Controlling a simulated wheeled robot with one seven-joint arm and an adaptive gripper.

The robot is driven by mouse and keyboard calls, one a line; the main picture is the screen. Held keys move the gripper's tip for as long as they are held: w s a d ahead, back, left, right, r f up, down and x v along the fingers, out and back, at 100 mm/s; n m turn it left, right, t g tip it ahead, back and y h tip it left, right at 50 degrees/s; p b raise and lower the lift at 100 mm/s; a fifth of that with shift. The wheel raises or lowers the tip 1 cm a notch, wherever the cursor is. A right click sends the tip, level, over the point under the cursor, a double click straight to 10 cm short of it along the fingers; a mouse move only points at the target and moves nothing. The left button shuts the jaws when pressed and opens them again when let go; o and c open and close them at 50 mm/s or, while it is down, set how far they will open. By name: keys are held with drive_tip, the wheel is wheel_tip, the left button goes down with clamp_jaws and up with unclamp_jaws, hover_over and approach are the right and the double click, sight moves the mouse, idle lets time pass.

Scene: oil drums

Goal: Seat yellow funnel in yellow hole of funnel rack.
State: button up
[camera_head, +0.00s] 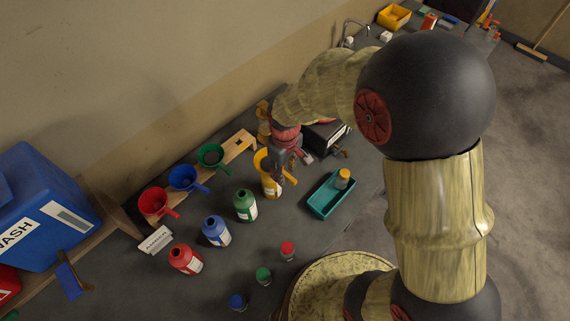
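The yellow funnel (260,160) stands at the yellow bottle (271,189), its wide mouth up and its handle pointing right. Its spout is hidden, seemingly in the bottle's neck. The wooden funnel rack (227,150) runs along the wall side of the bench. Its right end has a bare stretch with a dark opening, and no funnel sits there. My gripper (281,163) points down at the right side of the yellow funnel, very close to it or touching it. The view is too small to show whether its fingers are closed on the funnel.
Red (153,202), blue (183,178) and green (211,155) funnels sit in the rack. Red (185,260), blue (216,231) and green (245,206) bottles stand before it. A teal tray (326,207) holds a yellow-capped item. A black box (322,137) stands behind my gripper.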

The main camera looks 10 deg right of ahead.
drive_tip(key=shift+f, duration=0.5)
drive_tip(key=c, duration=0.4)
clamp_jaws()
drive_tip(key=shift+r+p, duration=0.6)
drive_tip(key=shift+r, duration=0.3)
idle(0.4)
drive_tip(key=shift+r+p, duration=1.4)
drive_tip(key=shift+r, duration=0.7)
